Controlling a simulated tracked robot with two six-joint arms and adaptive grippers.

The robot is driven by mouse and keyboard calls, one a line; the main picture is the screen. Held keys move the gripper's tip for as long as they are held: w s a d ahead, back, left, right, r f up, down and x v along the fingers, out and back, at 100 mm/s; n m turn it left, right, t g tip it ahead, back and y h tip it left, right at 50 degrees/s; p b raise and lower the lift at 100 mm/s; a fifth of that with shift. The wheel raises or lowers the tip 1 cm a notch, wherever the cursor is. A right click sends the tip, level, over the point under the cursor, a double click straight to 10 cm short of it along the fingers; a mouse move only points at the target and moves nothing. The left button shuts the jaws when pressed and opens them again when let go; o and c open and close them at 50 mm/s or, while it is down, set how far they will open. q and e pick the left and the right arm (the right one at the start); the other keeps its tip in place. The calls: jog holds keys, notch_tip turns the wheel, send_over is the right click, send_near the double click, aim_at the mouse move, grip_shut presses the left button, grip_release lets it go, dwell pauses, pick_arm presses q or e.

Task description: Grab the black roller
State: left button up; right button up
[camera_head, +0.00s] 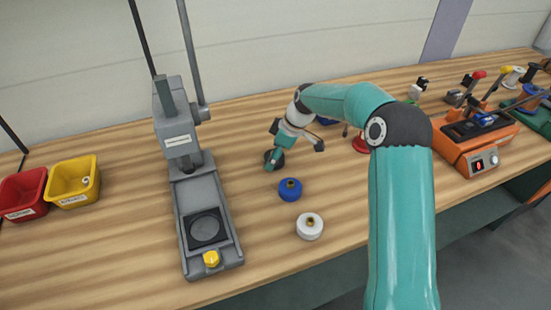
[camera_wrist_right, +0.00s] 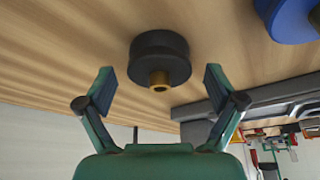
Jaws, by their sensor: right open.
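The black roller (camera_wrist_right: 158,57), a dark round spool with a brass hub, stands on the wooden table. In the wrist view it sits just ahead of the open fingertips of my right gripper (camera_wrist_right: 159,82), roughly centred between them, and I see no finger closed on it. In the head view the roller (camera_head: 279,157) is small and partly hidden by my right gripper, which reaches it from behind the blue and white rollers. My left gripper does not show.
A blue roller (camera_head: 290,189) and a white roller (camera_head: 310,226) stand nearer on the table. A grey press (camera_head: 190,170) stands to the left, with yellow (camera_head: 72,182) and red (camera_head: 22,194) bins beyond. An orange machine (camera_head: 478,145) is at right.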

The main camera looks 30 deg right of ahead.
jog(key=c, duration=1.7)
jog(key=shift+c, duration=0.3)
jog(key=shift+r, duration=0.15)
